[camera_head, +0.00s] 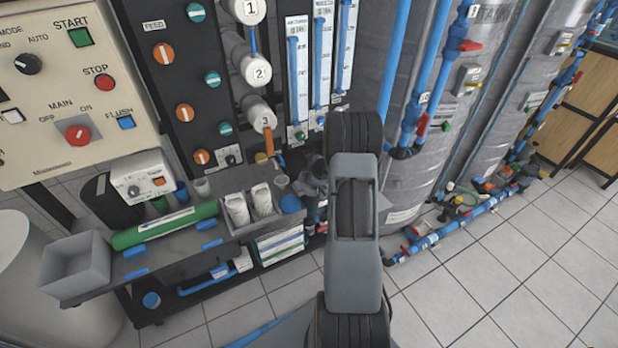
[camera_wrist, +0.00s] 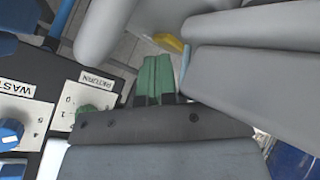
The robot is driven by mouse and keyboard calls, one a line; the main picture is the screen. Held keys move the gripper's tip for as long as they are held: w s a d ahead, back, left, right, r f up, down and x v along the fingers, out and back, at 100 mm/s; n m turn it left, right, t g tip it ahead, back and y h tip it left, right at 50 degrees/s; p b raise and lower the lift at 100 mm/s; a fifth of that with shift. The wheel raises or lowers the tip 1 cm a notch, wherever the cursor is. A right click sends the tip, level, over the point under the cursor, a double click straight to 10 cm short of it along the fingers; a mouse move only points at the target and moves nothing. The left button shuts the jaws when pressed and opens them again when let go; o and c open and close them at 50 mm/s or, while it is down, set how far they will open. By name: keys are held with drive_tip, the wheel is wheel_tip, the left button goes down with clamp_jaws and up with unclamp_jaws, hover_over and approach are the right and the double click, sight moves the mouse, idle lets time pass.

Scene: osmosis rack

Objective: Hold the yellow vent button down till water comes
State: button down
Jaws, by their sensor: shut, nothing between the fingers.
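In the wrist view my gripper (camera_wrist: 158,78) has its green fingers together, with nothing seen between them. A small yellow part (camera_wrist: 170,41) shows just beyond the fingertips, partly hidden by pale grey rounded bodies. It may be the vent button, but too little shows to be sure. I cannot tell whether the fingertips touch it. In the head view my arm hides the area in front of the rack, and the fingers cannot be made out. No water is clearly seen coming out in either view.
A panel with a blue knob (camera_wrist: 11,133) and WASTE and RETURN labels lies left of the fingers. Pale grey bodies (camera_wrist: 255,45) crowd above and right. Grey tanks (camera_head: 440,110) with blue pipes stand right of my arm. The tiled floor (camera_head: 520,270) is clear at right.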

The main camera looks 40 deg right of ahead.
drive_tip(key=shift+r, duration=0.1)
drive_tip(key=shift+r+p, duration=0.8)
drive_tip(key=shift+p, duration=0.2)
drive_tip(key=shift+r, duration=0.1)
wheel_tip(320, 180, up, 5)
drive_tip(key=p, duration=0.5)
idle(0.4)
